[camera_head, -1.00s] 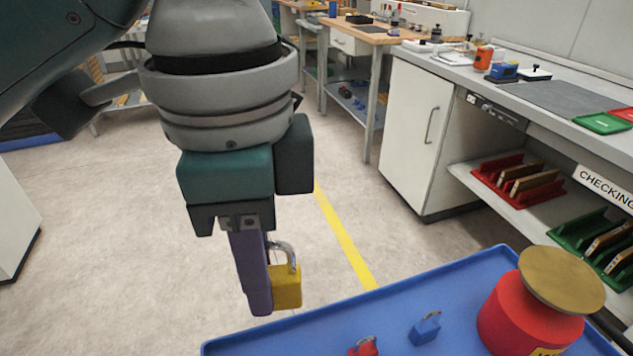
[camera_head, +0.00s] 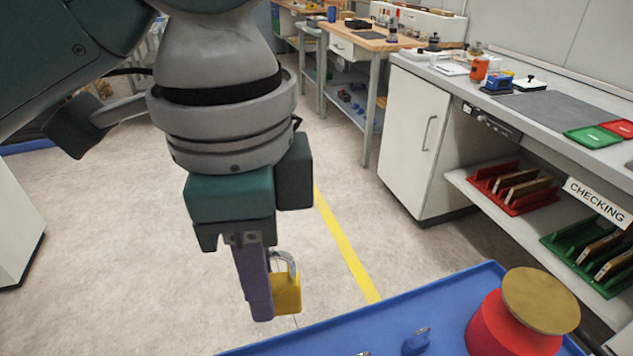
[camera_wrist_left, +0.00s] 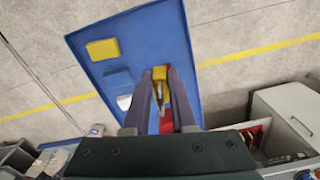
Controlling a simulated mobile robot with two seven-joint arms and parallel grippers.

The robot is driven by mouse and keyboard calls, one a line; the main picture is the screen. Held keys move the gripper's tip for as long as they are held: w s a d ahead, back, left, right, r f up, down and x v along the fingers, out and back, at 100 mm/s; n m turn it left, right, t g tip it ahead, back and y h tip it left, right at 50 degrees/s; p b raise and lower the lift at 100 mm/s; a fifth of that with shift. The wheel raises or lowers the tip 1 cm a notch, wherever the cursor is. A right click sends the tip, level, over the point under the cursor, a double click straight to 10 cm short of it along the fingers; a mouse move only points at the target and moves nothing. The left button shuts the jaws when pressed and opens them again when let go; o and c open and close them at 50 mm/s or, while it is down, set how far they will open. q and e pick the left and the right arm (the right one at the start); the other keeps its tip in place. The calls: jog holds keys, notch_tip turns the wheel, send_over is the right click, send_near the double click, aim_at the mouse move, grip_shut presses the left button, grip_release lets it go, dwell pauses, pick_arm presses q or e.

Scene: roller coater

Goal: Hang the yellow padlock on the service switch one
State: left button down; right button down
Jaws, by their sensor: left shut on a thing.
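The yellow padlock (camera_head: 287,291) with a silver shackle is in my left gripper (camera_head: 258,305), which points down beyond the far edge of the blue tray in the head view. The gripper is shut on the padlock, which hangs clear of the floor. In the left wrist view the padlock (camera_wrist_left: 159,74) shows between the tips of the two fingers (camera_wrist_left: 160,90), with the blue tray behind. The service switch one is not identifiable in these views. My right gripper is not in view.
The blue tray (camera_head: 455,297) carries a blue padlock (camera_head: 416,341) and a red cylinder with a brass top (camera_head: 540,300). The left wrist view also shows a yellow block (camera_wrist_left: 103,49) on it. A white cabinet (camera_head: 410,135) and bench stand at right. Open floor lies left.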

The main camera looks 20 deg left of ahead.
pick_arm(q)
jog(key=shift+r+p, duration=1.2)
jog(key=shift+p, duration=0.1)
jog(key=shift+w+a+r, duration=0.1)
jog(key=shift+w+r, duration=0.05)
jog(key=w+a+r+n, duration=0.1)
jog(key=a+r+n, duration=0.3)
jog(key=r+n, duration=0.4)
jog(key=w+a+r+n, duration=0.1)
jog(key=a+r+n, duration=0.2)
jog(key=r+n, duration=0.45)
jog(key=s+r+m+p, duration=0.1)
jog(key=s+r+p, duration=0.1)
jog(key=r+p, duration=1.4)
jog(key=s+r+m+p, duration=0.1)
jog(key=s+r+p, duration=0.2)
jog(key=r+p, duration=1.3)
jog(key=shift+s+d+r+p, duration=0.15)
jog(key=shift+s+r+p, duration=0.2)
jog(key=shift+p, duration=0.65)
